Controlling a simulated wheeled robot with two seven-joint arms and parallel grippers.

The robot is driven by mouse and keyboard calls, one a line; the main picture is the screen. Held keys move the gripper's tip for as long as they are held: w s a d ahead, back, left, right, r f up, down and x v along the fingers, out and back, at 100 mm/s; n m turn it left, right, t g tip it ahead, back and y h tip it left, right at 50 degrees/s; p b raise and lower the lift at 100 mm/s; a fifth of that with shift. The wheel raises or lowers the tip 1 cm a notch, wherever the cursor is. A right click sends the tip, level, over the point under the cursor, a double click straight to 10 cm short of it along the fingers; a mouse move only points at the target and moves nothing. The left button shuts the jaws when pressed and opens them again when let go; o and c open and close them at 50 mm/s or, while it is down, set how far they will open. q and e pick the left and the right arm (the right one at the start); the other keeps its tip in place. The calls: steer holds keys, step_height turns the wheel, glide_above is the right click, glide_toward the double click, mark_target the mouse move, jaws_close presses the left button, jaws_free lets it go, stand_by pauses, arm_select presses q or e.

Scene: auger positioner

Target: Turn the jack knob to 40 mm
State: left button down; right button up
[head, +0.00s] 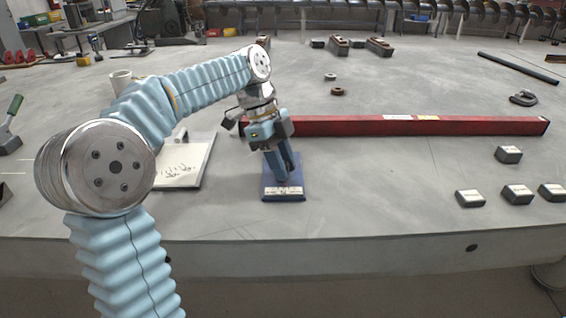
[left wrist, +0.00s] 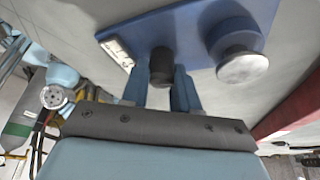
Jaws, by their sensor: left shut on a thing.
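The jack's blue base (head: 298,183) sits on the grey table in the middle of the head view, with a white label (head: 284,191) along its front edge. In the left wrist view the same blue base (left wrist: 190,27) carries a dark knob (left wrist: 162,66) and a blue post with a round metal top (left wrist: 243,67). My left gripper (head: 283,177) points down over the base. In the left wrist view its fingers (left wrist: 160,84) are on both sides of the dark knob and shut on it. The gripper hides the knob in the head view. The label's reading is too small to tell. My right gripper is not in view.
A long red beam (head: 400,126) lies just behind and right of the jack. A sheet with dark marks (head: 182,165) lies to its left. Several dark blocks (head: 517,194) stand at the right. The table's front edge (head: 340,240) is near; the table between jack and blocks is clear.

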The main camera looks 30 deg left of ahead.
arm_select(q)
steer(key=shift+n, duration=0.4)
